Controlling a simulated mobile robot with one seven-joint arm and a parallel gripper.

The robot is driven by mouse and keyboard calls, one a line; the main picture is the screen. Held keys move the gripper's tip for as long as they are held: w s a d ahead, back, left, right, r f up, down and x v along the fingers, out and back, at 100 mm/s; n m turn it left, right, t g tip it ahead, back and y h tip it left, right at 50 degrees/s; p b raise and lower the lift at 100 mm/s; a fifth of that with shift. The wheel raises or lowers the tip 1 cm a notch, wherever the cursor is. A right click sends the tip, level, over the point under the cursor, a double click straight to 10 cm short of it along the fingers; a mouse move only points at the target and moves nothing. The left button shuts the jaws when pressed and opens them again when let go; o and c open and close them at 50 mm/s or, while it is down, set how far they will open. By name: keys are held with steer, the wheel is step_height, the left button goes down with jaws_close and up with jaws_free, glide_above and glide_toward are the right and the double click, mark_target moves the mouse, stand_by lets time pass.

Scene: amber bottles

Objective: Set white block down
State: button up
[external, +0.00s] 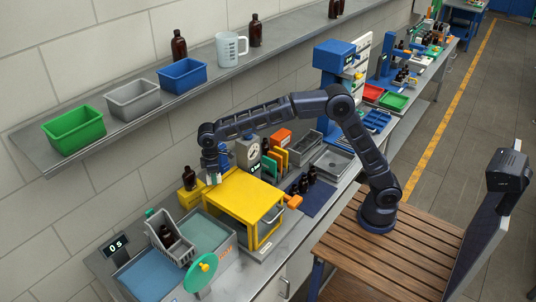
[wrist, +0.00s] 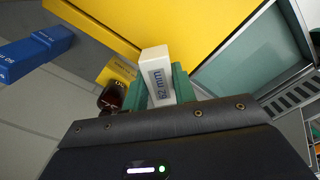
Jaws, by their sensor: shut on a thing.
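The white block (wrist: 158,75), labelled "62 mm", is held between the two green fingers of my gripper (wrist: 160,88) in the wrist view. In the external view my gripper (external: 213,172) hangs over the wall-side edge of the yellow cabinet (external: 238,200), pointing down. The block is small there and mostly hidden by the fingers. The yellow cabinet also fills the top of the wrist view (wrist: 190,25), beyond the block. I cannot tell whether the block touches any surface.
A yellow block (external: 189,198) and an amber bottle (external: 189,178) stand close left of my gripper. Blue blocks (wrist: 35,52) lie left in the wrist view. A grey basket with a bottle (external: 160,235) stands in front. A shelf (external: 95,125) runs above the bench.

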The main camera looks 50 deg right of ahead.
steer(key=w+d+m, duration=0.5)
steer(key=w+d, duration=1.1)
steer(key=d, duration=0.1)
steer(key=m, duration=0.5)
glide_above(235, 158)
step_height(235, 158, down, 5)
step_height(235, 158, down, 20)
steer(key=shift+w+f, duration=0.1)
steer(key=shift+f, duration=0.05)
steer(key=shift+f, duration=0.1)
steer(key=o, duration=1)
